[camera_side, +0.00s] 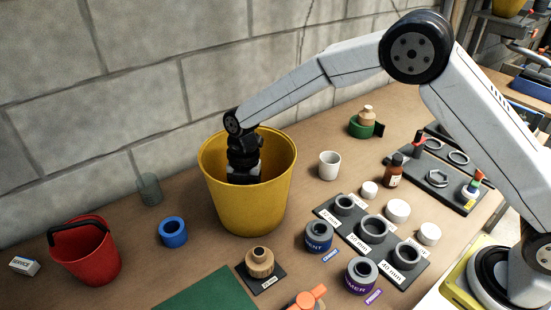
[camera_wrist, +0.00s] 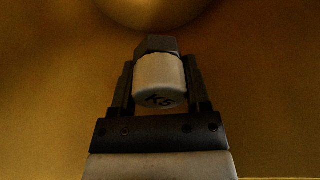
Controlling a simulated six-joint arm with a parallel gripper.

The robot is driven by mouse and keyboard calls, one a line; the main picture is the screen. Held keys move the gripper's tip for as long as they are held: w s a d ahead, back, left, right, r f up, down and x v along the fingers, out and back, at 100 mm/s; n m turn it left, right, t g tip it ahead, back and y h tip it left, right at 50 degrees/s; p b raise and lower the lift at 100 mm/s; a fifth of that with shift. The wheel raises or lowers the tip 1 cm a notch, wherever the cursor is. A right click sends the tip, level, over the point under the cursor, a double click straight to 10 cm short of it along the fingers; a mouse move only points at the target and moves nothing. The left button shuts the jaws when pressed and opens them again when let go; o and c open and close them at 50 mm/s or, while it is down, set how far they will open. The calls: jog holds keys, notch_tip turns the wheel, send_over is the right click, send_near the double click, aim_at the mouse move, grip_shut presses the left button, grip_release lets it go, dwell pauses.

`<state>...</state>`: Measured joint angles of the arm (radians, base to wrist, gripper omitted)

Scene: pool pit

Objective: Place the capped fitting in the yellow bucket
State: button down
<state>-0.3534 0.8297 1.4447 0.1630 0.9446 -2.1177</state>
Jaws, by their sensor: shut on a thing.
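The yellow bucket (camera_side: 250,205) stands upright on the bench near the wall. My gripper (camera_side: 243,172) reaches down inside it, and its fingertips are hidden behind the bucket's front wall in the side view. In the wrist view my gripper (camera_wrist: 160,85) is shut on the capped fitting (camera_wrist: 159,82). The fitting has a pale, whitish cap with dark handwritten marks and a dark grey angular part beyond it. The bucket's yellow inner wall (camera_wrist: 60,70) surrounds it. I cannot tell whether the fitting touches the bucket floor.
A red bucket (camera_side: 86,262) and a blue ring (camera_side: 173,232) stand left of the yellow bucket. A white cup (camera_side: 329,165) stands to its right. A tan fitting (camera_side: 260,262) on a dark base is in front. A rack of grey rings (camera_side: 373,230) lies front right.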

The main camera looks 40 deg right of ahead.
jog(key=shift+f, duration=3.95)
jog(key=shift+f, duration=0.15)
jog(key=shift+c, duration=0.3)
grip_release()
jog(key=r, duration=0.4)
jog(key=w+r, duration=0.1)
jog(key=r, duration=0.3)
jog(key=d+r, duration=0.1)
jog(key=r, duration=0.3)
jog(key=shift+w+d+r, duration=0.1)
jog(key=shift+w, duration=0.05)
